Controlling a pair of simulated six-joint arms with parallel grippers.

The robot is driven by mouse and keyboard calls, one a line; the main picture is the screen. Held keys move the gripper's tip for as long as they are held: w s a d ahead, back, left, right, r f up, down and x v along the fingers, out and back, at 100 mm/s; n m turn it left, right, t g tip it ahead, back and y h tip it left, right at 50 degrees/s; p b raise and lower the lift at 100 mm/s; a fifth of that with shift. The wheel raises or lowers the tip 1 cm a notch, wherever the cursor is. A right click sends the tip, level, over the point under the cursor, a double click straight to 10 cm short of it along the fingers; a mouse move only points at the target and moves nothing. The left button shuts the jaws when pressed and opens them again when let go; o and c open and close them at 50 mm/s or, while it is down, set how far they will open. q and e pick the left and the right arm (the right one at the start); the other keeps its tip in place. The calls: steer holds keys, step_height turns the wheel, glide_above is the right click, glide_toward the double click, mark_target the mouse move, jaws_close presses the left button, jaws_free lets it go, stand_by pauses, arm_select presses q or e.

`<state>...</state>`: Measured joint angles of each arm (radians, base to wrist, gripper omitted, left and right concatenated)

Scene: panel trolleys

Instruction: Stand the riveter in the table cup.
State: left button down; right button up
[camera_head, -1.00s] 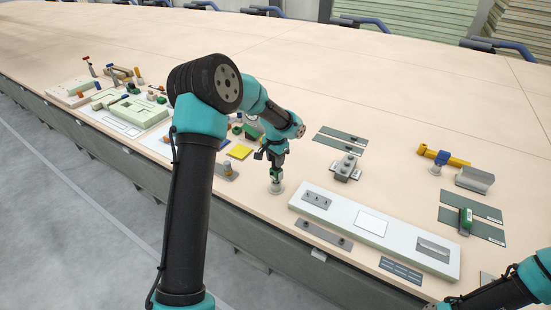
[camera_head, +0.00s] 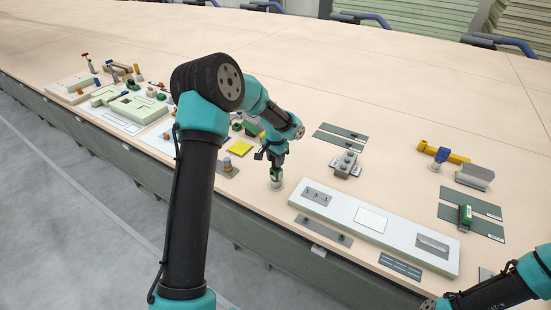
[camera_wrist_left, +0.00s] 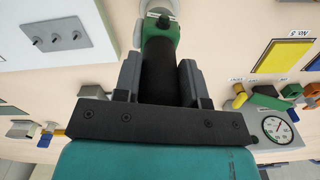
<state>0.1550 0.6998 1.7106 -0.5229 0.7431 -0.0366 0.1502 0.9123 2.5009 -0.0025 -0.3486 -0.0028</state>
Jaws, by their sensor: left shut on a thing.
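My left gripper (camera_head: 273,163) is shut on the riveter, a green and black tool (camera_head: 276,174), held upright over the table cup. The pale, round table cup (camera_head: 277,185) stands near the table's front edge. In the left wrist view, the riveter's black body (camera_wrist_left: 158,70) lies between the two grey fingers, its green end (camera_wrist_left: 160,27) toward the cup (camera_wrist_left: 158,6). The green end is at the cup's mouth; I cannot tell how deep it sits. My right arm shows at the lower right of the head view; its gripper is not seen.
A long pale panel (camera_head: 372,223) with switches lies just right of the cup. A grey block (camera_head: 347,163) stands behind it. A yellow square (camera_head: 239,148) and a gauge (camera_wrist_left: 277,129) lie to the left.

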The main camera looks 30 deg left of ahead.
arm_select(q)
steer(key=c, duration=0.6)
jaws_free()
step_height(320, 180, up, 17)
steer(key=shift+r, duration=0.2)
stand_by(0.8)
